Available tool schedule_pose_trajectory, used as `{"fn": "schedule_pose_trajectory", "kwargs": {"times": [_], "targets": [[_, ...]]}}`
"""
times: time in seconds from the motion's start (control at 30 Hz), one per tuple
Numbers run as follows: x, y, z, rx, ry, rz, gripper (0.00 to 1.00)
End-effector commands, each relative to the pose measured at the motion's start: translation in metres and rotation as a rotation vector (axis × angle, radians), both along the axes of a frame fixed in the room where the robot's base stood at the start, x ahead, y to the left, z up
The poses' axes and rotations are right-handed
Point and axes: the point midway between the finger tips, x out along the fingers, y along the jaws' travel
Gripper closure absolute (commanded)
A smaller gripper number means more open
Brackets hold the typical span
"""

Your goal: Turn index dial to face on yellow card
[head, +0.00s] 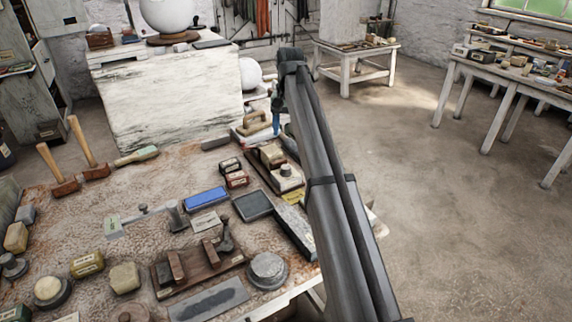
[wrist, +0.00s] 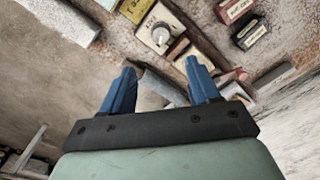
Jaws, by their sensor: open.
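The index dial (head: 287,171) is a pale square block with a round grey-white knob, on the far right part of the work table. In the wrist view the dial (wrist: 162,33) lies beyond my fingertips, above them in the picture. A yellow card (head: 291,198) lies just in front of the dial. The yellow card shows at the top edge of the wrist view (wrist: 136,8), with dark marks too small to read. My gripper (wrist: 160,85) is open with two blue fingers apart, touching nothing I can make out. In the head view my arm hides most of it.
Small labelled blocks (head: 237,180), a blue box (head: 206,198) and a dark tray (head: 253,205) crowd the table left of the dial. A wooden-handled float (head: 256,122) lies at the far edge. Open floor (head: 450,220) is on the right.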

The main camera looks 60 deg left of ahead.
Motion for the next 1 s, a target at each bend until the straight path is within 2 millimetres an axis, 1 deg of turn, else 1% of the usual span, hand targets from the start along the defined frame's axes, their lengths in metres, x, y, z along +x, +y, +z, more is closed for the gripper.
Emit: {"fn": "schedule_pose_trajectory", "kwargs": {"times": [0.07,0.17,0.37,0.6,0.8,1.0], "targets": [[-0.002,0.001,-0.002,0.001,0.002,-0.001,0.39],[-0.003,0.000,-0.012,0.001,0.002,-0.001,0.39],[-0.003,0.000,-0.045,0.000,0.001,-0.001,0.39],[-0.004,0.001,-0.087,-0.001,0.002,-0.001,0.39],[-0.004,0.002,-0.116,0.000,0.001,-0.001,0.39],[-0.004,0.003,-0.132,0.002,0.001,-0.001,0.39]]}}
